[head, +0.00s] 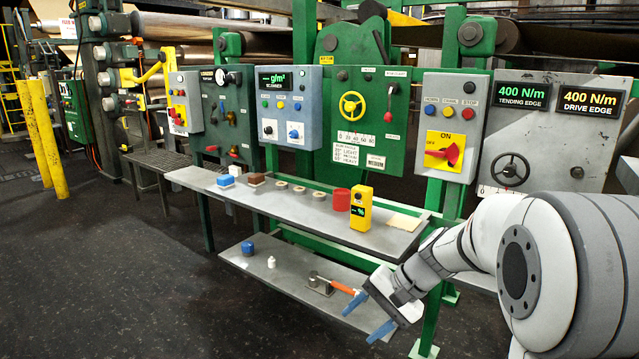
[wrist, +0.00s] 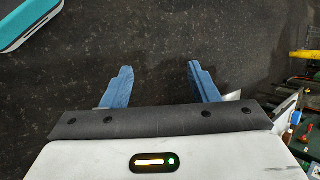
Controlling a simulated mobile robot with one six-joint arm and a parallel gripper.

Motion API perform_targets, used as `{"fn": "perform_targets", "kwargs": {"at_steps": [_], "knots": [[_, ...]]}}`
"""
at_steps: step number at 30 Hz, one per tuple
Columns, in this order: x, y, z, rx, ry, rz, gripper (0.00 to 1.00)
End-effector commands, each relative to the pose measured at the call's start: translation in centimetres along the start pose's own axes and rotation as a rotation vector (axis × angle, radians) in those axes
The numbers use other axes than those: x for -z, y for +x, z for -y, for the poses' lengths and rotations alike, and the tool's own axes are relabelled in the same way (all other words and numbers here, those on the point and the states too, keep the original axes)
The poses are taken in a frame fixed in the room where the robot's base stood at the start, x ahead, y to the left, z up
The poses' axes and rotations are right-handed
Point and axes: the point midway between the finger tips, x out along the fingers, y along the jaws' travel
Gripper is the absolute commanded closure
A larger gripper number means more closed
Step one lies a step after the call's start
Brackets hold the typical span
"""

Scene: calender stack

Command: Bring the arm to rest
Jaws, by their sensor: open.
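My gripper (head: 367,317) is open and empty, its two blue fingers spread apart. In the head view it hangs at the end of my grey-white arm, in front of the lower shelf's right end and below the upper shelf. In the wrist view the open fingers (wrist: 159,72) have only dark floor between and beyond them. My arm's thick links fill the lower right of the head view and hide part of the machine there.
The grey upper shelf (head: 290,207) holds a yellow meter (head: 361,208), a red cylinder (head: 341,199) and small blocks.

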Motion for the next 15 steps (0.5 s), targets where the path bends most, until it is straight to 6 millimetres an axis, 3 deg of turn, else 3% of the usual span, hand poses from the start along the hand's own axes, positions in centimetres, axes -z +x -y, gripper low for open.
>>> {"fn": "perform_targets", "kwargs": {"at_steps": [1, 6, 12, 15], "knots": [[-2.7, -2.9, 1.0, -0.055, -0.05, -0.022, 0.46], [-9.1, -8.3, 0.2, -0.25, -0.213, -0.105, 0.46], [-14.8, -14.2, -1.4, -0.453, -0.405, -0.213, 0.46], [-16.5, -16.2, -2.1, -0.528, -0.48, -0.258, 0.46]]}}
